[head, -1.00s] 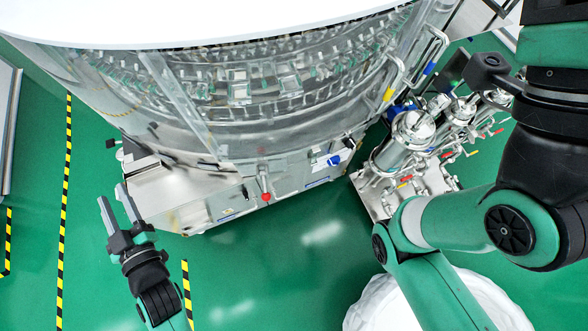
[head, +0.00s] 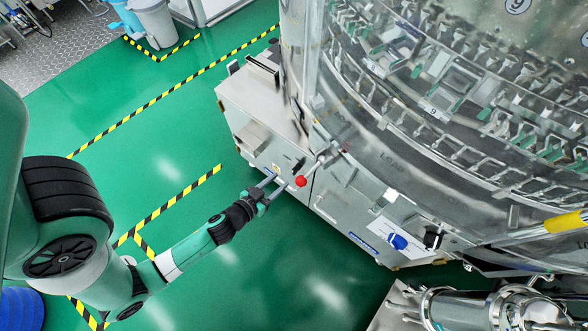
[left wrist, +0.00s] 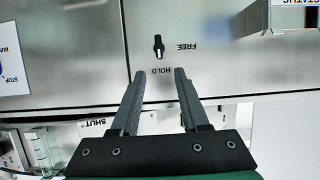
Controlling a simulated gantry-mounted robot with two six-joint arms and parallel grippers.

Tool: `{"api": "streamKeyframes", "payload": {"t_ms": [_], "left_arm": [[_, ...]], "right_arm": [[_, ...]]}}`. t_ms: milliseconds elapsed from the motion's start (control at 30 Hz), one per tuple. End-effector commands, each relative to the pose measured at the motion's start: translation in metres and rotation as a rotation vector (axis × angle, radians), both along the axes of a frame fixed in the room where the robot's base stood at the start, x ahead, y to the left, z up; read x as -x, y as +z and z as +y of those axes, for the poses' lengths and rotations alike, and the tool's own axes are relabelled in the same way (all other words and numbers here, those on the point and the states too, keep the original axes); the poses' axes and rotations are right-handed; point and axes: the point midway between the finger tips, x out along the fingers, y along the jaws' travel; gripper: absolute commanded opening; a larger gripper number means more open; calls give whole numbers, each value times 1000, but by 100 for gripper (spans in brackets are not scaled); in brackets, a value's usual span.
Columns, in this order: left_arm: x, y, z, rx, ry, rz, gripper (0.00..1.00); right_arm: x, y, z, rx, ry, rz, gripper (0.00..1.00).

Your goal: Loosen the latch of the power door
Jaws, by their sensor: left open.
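The latch (left wrist: 158,46) is a small black knob on a steel panel (left wrist: 215,75) in the left wrist view. It stands upright in the picture, in line with the upside-down HOLD label, with the FREE label to its right. My left gripper (left wrist: 160,71) is open and empty. Its two fingertips are on the HOLD side of the latch, one to each side of its line, and the latch is not between them. In the head view my left gripper (head: 276,184) is at the front of the steel cabinet (head: 240,110). I cannot make out the latch clearly there.
A red ball-ended handle (head: 301,181) sticks out close to the gripper. A blue knob (head: 397,241) is farther right on the cabinet front. The clear curved drum (head: 400,130) rises above. Green floor (head: 190,140) is open to the left.

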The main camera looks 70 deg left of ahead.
Motion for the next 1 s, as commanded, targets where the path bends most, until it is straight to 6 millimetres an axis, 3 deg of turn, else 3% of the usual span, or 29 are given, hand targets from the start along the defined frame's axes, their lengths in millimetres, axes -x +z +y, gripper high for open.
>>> {"api": "streamKeyframes", "payload": {"t_ms": [100,300,700,933,1000], "left_arm": [[-25,-10,15,-1,2,-3,45],[-54,-26,32,-1,0,0,45],[-64,-30,37,0,-1,0,45],[-64,-30,37,0,-1,0,4],[-64,-30,37,0,-1,0,0]], "right_arm": [[0,2,0,0,0,0,100],[0,0,0,0,0,1,100],[0,0,0,0,0,1,100],[0,0,0,0,0,1,100],[0,0,0,0,0,1,100]]}}
